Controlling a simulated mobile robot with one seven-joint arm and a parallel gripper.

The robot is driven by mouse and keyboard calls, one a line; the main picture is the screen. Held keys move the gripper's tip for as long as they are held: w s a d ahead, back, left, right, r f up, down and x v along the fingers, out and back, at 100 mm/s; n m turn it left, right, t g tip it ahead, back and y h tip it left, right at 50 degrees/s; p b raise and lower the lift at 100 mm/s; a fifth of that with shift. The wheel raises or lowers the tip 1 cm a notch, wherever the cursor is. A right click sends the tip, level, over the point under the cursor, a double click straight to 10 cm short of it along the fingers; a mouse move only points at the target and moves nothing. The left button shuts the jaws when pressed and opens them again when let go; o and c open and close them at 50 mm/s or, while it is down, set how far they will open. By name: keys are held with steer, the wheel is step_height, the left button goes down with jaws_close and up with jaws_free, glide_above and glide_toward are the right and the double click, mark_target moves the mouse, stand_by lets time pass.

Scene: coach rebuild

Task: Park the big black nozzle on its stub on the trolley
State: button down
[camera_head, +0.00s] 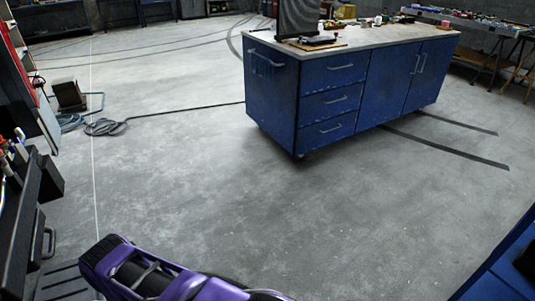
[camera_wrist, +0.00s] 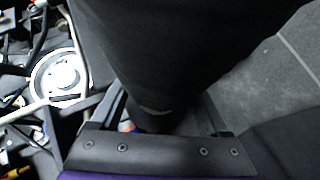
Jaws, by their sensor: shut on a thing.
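The big black nozzle (camera_wrist: 165,55) fills the middle of the wrist view as a broad dark shape, narrowing towards my gripper (camera_wrist: 160,122). My gripper is shut on it. The nozzle's far end runs out of the top of the picture. To its left is a cluttered area with a pale round metal part (camera_wrist: 60,74), white bars, dark cables and small parts. I cannot tell whether this is the trolley, and I cannot make out a stub. In the head view neither the nozzle nor my gripper shows; only my purple arm is at the bottom.
A blue drawer cabinet (camera_head: 327,98) with tools on its pale top stands on the floor. A dark unit with tools (camera_head: 28,205) is at the left edge, and a blue edge (camera_head: 510,268) at the lower right. A hose (camera_head: 105,127) lies left. The middle floor is clear.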

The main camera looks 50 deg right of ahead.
steer(key=s+d, duration=0.2)
steer(key=d, duration=0.5)
steer(key=shift+s+p, duration=0.25)
steer(key=shift+p, duration=0.2)
steer(key=shift+d+r, duration=0.1)
steer(key=shift+r, duration=0.05)
